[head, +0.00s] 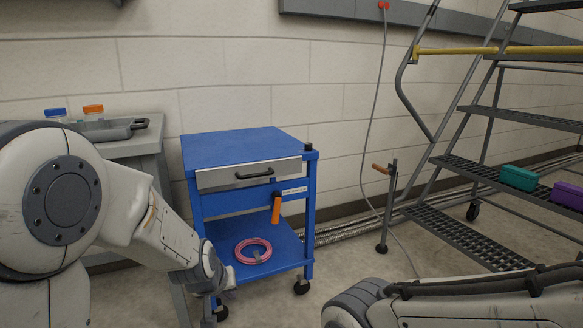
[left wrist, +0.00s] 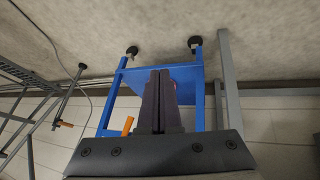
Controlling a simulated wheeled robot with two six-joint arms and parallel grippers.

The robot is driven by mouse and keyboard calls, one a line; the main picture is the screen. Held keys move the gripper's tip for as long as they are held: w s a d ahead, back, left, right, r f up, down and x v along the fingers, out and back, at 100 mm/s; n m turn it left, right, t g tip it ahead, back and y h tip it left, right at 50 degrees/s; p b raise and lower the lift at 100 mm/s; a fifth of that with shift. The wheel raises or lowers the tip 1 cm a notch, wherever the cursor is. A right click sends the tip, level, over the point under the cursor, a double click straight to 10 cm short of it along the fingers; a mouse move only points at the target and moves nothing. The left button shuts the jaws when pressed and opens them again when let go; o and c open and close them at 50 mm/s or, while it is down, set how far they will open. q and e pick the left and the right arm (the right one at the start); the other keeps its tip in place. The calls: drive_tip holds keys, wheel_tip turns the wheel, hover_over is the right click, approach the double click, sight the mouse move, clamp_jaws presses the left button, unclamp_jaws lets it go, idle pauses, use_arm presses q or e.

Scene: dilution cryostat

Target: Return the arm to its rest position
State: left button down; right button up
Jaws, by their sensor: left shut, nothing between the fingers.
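My left arm comes in from the left in the head view, and its gripper (head: 222,280) hangs low in front of the blue cart (head: 235,147). In the left wrist view the two dark fingers of my left gripper (left wrist: 160,75) lie together, shut with nothing between them. The cart's blue frame (left wrist: 207,75) shows behind the fingers there. Part of my right arm shows at the lower right of the head view; its gripper is out of the picture.
The cart has a closed drawer (head: 249,174), an orange-handled item (head: 276,208) and a pink coil (head: 253,250) on its lower shelf. A grey bench (head: 142,145) with a tray stands left. Metal stairs (head: 470,232) with teal and purple boxes stand right. Floor between is mostly clear.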

use_arm(q)
drive_tip(key=s+a+f+m+g, duration=0.2)
drive_tip(key=s+a+m+g, duration=0.15)
drive_tip(key=s, duration=1.05)
drive_tip(key=s+d+r+m+g+p, duration=0.3)
drive_tip(key=s+d+r+m+p, duration=0.4)
drive_tip(key=s+d+r+p, duration=0.7)
wheel_tip(320, 180, up, 40)
drive_tip(key=a+p, duration=0.1)
drive_tip(key=p, duration=3.2)
drive_tip(key=shift+f+n+p, duration=0.25)
drive_tip(key=shift+n+p, duration=0.1)
